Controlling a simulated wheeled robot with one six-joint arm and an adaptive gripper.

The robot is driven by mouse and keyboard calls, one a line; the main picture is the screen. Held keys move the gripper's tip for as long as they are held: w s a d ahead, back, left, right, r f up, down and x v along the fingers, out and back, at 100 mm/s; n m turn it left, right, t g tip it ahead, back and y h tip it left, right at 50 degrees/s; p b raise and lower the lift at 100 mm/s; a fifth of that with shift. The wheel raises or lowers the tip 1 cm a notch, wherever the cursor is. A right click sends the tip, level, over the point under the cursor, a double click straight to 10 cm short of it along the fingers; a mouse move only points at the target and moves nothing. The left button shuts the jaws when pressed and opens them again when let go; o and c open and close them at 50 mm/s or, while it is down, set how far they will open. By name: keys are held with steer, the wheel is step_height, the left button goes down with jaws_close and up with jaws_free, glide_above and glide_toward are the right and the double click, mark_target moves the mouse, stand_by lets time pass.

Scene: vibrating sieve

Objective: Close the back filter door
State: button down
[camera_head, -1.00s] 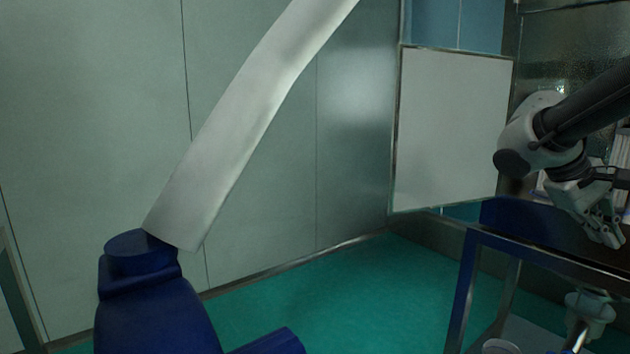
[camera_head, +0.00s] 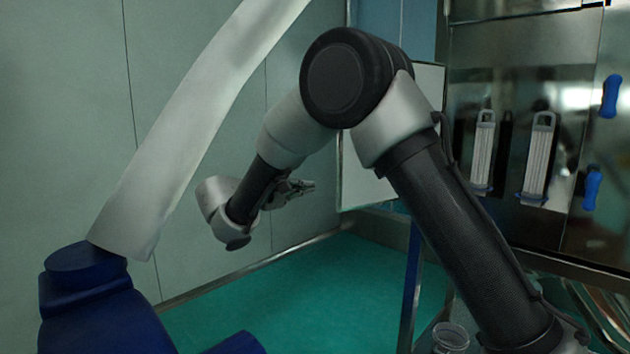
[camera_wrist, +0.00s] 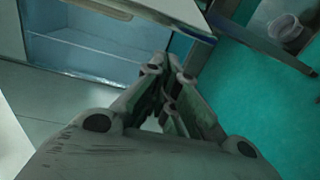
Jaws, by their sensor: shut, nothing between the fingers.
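The white, metal-framed panel (camera_head: 365,178), seemingly the back filter door, stands open in the head view. My arm hides much of its middle. My gripper (camera_head: 308,187) is just left of the panel's left edge in the picture, shut and empty, pointing right towards it. Whether they touch is unclear. In the wrist view my gripper (camera_wrist: 172,68) shows with its fingertips together. A pale panel with a metal edge (camera_wrist: 180,10) crosses the top of that view, probably the same door.
A steel cabinet front with blue handles (camera_head: 610,95) and white slatted fittings (camera_head: 483,155) is at the right. A white tube (camera_head: 190,130) slants down to a blue fitting (camera_head: 85,275) at the left. Green floor (camera_head: 290,300) lies clear below my gripper. A clear cup (camera_head: 450,336) stands low.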

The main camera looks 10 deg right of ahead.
steer(key=w+d+t, duration=0.1)
steer(key=w+d, duration=0.2)
steer(key=d, duration=0.3)
steer(key=shift+w+d+r, duration=0.15)
steer(key=shift+d+r, duration=0.2)
steer(key=shift+r, duration=0.1)
stand_by(0.4)
